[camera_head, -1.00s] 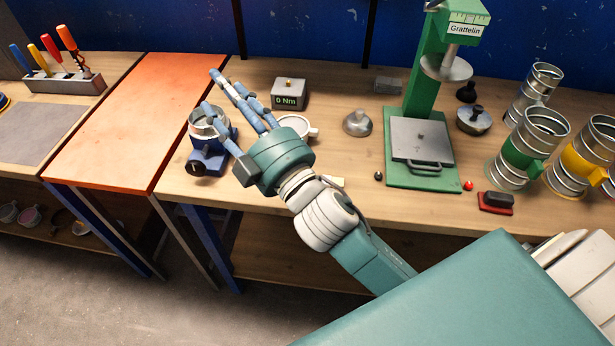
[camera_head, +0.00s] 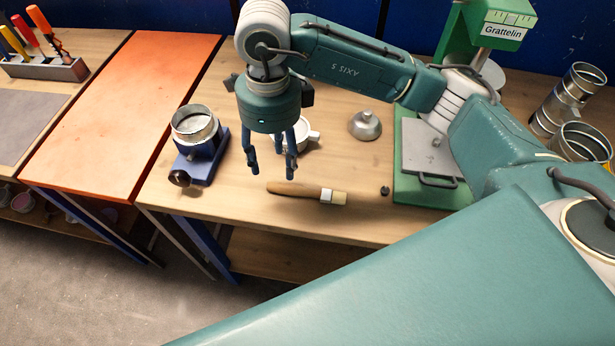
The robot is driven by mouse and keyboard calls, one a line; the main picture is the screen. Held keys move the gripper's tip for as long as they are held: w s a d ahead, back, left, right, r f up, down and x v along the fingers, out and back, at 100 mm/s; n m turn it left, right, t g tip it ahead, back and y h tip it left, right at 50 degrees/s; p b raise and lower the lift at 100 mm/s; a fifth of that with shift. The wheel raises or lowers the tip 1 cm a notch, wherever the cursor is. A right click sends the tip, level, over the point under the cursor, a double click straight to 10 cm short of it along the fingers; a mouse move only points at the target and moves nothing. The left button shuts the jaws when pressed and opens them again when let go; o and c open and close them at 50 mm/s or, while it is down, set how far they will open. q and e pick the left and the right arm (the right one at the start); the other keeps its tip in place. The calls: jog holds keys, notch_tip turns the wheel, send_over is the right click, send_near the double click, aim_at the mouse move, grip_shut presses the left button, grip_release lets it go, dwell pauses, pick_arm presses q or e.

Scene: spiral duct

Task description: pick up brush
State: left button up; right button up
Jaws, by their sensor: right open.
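The brush (camera_head: 306,192) lies flat near the front edge of the wooden table, its wooden handle to the left and its metal band and pale bristles to the right. My right gripper (camera_head: 270,172) points downward above the table, just above and behind the left part of the brush handle. Its fingers are apart and nothing is between them. The brush is in plain view and appears untouched. My left gripper does not show.
A blue clamp with a metal ring (camera_head: 199,142) stands left of the gripper. A white cup (camera_head: 305,135) is partly hidden behind the fingers. A metal bell-shaped weight (camera_head: 365,125) and a green press (camera_head: 432,160) stand to the right. The orange tabletop (camera_head: 118,110) is bare.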

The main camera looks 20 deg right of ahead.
aim_at(280, 188)
jog(key=shift+h, duration=0.3)
jog(key=f, duration=0.2)
jog(key=d+f+p, duration=0.1)
jog(key=f, duration=0.1)
jog(key=shift+f+p, duration=0.3)
jog(key=shift+f, duration=0.1)
jog(key=f+p, duration=0.2)
jog(key=f, duration=0.1)
jog(key=f+p, duration=0.1)
jog(key=shift+s+a+f, duration=0.1)
jog(key=shift+a+f, duration=0.25)
jog(key=shift+a, duration=0.05)
jog(key=shift+f, duration=0.35)
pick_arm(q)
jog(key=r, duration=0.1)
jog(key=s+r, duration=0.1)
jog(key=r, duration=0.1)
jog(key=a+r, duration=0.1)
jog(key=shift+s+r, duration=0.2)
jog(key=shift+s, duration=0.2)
pick_arm(e)
jog(key=shift+f, duration=0.15)
jog(key=shift+c, duration=0.3)
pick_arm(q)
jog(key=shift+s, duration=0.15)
pick_arm(e)
jog(key=c, duration=1.2)
